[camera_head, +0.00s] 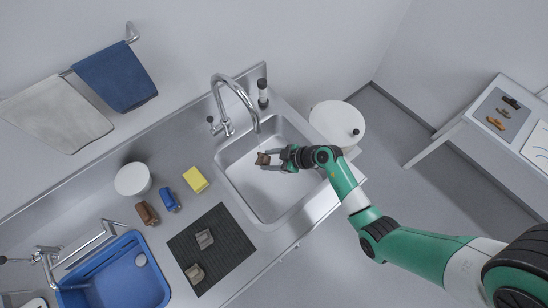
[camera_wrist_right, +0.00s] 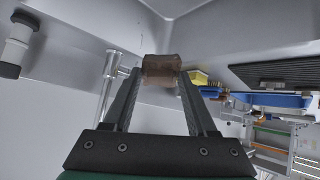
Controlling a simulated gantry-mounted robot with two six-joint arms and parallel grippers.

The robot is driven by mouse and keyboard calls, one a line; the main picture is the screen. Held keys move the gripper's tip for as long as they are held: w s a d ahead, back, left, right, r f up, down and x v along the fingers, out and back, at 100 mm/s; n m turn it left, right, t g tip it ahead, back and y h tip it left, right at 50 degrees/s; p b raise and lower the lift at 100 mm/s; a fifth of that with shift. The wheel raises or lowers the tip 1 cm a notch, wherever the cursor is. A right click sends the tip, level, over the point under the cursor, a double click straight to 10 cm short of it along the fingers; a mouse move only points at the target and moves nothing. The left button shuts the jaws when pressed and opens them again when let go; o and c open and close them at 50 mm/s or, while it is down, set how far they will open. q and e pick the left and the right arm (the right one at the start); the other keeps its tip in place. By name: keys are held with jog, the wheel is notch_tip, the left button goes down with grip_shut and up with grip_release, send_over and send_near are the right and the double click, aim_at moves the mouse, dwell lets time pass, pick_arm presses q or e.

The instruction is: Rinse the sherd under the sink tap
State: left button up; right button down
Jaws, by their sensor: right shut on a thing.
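My right gripper (camera_head: 273,160) reaches from the right over the steel sink basin (camera_head: 262,198). It is shut on a small brown sherd (camera_head: 262,158). The sherd (camera_wrist_right: 161,69) also shows in the right wrist view, between the two fingertips (camera_wrist_right: 160,82). The chrome tap (camera_head: 236,90) arches over the back of the basin, with its spout end (camera_head: 257,128) above and behind the sherd. I cannot tell whether water is running. My left gripper does not show.
A yellow sponge (camera_head: 196,179), a blue brush (camera_head: 169,199) and a brown brush (camera_head: 147,213) lie on the counter left of the basin. A dark ribbed mat (camera_head: 222,262) holds two grey-brown sherds (camera_head: 205,239). A blue tub (camera_head: 118,279) stands at lower left.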

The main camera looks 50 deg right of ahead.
jog(key=shift+w+d+f+b, duration=0.1)
jog(key=shift+w+d, duration=0.1)
jog(key=shift+w, duration=0.35)
jog(key=shift+w+d+f+b, duration=0.1)
jog(key=shift+w+d, duration=0.1)
jog(key=shift+w, duration=0.35)
jog(key=shift+w+d+f+b, duration=0.1)
jog(key=shift+w+d, duration=0.1)
jog(key=shift+w, duration=0.35)
jog(key=shift+d+r, duration=0.1)
jog(key=shift+s+d+p, duration=0.2)
jog(key=shift+d+p, duration=0.25)
jog(key=shift+d, duration=0.05)
jog(key=shift+a, duration=0.1)
jog(key=shift+w+a+p, duration=0.2)
jog(key=shift+a+p, duration=0.3)
jog(key=shift+p, duration=0.1)
jog(key=shift+d, duration=0.1)
